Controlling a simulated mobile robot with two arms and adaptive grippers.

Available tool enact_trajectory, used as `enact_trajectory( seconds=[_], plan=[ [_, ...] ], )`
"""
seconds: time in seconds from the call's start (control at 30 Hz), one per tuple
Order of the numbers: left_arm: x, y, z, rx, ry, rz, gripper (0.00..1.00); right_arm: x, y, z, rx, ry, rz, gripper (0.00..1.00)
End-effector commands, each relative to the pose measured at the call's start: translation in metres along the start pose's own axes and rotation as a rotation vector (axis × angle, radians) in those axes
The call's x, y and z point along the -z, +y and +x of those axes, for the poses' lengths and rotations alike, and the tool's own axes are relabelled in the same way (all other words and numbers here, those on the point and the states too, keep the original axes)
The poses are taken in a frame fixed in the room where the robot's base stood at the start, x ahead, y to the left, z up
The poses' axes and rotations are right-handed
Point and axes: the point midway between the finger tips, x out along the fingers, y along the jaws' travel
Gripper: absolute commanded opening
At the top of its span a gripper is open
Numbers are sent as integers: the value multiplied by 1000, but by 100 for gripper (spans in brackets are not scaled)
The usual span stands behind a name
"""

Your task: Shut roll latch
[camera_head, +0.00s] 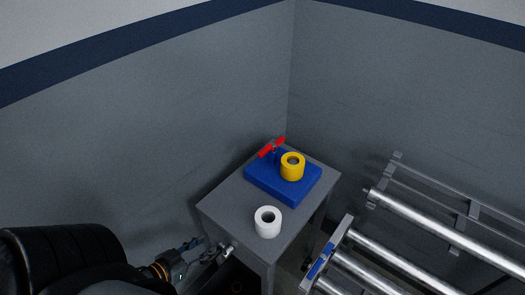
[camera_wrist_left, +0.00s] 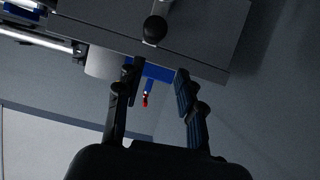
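A blue block (camera_head: 262,181) lies on top of a grey cabinet (camera_head: 231,203), with a yellow ring-shaped roll (camera_head: 292,167) and a red handle (camera_head: 271,147) on it. I cannot tell which part is the roll latch. A silver lever (camera_head: 228,249) sticks out at the cabinet's near left side; its dark ball end (camera_wrist_left: 155,29) shows in the left wrist view. My left gripper (camera_head: 212,252) is beside this lever. In the wrist view its two fingers (camera_wrist_left: 158,80) are apart with nothing between them. My right gripper is not in view.
A white roll (camera_head: 268,222) stands on the cabinet's near corner. Metal rollers (camera_head: 390,262) in a frame with a blue part (camera_head: 320,262) lie to the right. Grey walls (camera_head: 190,110) with a dark blue band meet in a corner behind the cabinet.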

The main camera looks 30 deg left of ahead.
Motion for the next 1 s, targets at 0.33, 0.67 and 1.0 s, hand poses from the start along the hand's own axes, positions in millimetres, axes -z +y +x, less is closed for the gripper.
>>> enact_trajectory(
  seconds=[0.33, 0.67, 1.0],
  plan=[
    [-44, 2, -34, 2, -73, -2, 38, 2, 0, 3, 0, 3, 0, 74],
    [-46, 3, -36, 2, -74, -3, 38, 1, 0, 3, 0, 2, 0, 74],
    [-51, 2, -34, 8, -83, -3, 38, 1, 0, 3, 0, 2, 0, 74]
  ],
)
